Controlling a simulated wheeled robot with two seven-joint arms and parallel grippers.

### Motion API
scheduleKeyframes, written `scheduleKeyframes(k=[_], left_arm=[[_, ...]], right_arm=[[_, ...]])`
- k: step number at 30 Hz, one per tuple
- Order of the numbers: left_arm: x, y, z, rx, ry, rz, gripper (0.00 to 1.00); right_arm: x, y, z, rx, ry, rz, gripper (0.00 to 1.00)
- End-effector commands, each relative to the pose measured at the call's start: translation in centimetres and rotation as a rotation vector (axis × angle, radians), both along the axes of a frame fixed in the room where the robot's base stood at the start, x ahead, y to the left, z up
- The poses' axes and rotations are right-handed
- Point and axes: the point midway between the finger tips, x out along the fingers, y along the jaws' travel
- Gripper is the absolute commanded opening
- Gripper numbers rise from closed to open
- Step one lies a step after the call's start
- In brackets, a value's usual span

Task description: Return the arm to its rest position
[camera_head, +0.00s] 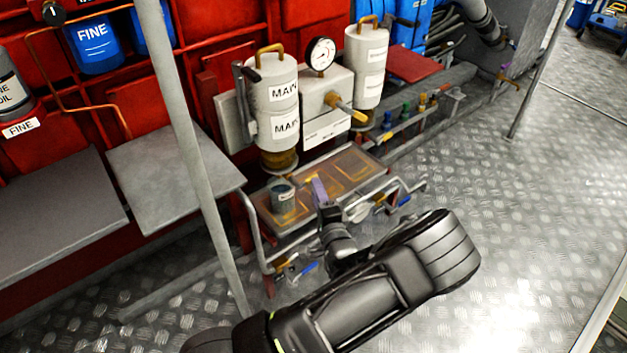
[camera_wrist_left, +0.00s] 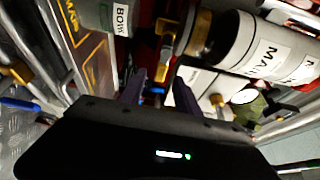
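My left arm (camera_head: 380,290) reaches in from the bottom of the head view. Its left gripper (camera_head: 320,192) is above the tray at the foot of the filter unit, just right of a small grey labelled bowl (camera_head: 283,196). In the left wrist view the purple fingers of the left gripper (camera_wrist_left: 158,90) stand apart, and I see nothing held between them. The bowl (camera_wrist_left: 103,14) shows at the top left of that view, apart from the fingers. My right gripper is in neither view.
A white "MAIN" filter cylinder (camera_head: 274,105), a second cylinder (camera_head: 366,65) and a pressure gauge (camera_head: 320,53) stand behind the gripper. The tray (camera_head: 262,213) has rails around it. A grey pole (camera_head: 190,130) stands left of the arm. The metal floor (camera_head: 510,230) at right is clear.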

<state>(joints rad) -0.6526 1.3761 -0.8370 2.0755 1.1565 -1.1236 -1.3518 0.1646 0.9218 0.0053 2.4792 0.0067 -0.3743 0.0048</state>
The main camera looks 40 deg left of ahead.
Motion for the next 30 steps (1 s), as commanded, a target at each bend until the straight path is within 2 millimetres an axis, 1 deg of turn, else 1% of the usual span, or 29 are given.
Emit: scheduleKeyframes(k=[1,3,7,23,26,29,30], left_arm=[[-0.5,-0.7,0.2,0.001,0.001,-0.003,0.38],[-1.1,-1.4,0.1,0.0,0.001,-0.002,0.38],[-1.6,-2.0,0.1,0.001,-0.001,-0.001,0.38],[-1.7,-2.0,0.0,-0.001,0.001,0.0,0.38],[-1.9,-1.9,-0.8,-0.028,0.01,0.0,0.38],[-2.7,-1.9,-3.1,-0.111,0.035,0.003,0.38],[-3.3,-1.9,-4.5,-0.165,0.05,0.004,0.38]], right_arm=[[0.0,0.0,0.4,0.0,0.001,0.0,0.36],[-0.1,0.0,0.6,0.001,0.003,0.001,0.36],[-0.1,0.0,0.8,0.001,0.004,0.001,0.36],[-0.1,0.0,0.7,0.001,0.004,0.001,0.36],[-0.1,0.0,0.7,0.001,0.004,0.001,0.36],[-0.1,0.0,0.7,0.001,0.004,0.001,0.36],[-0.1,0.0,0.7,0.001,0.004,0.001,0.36]])
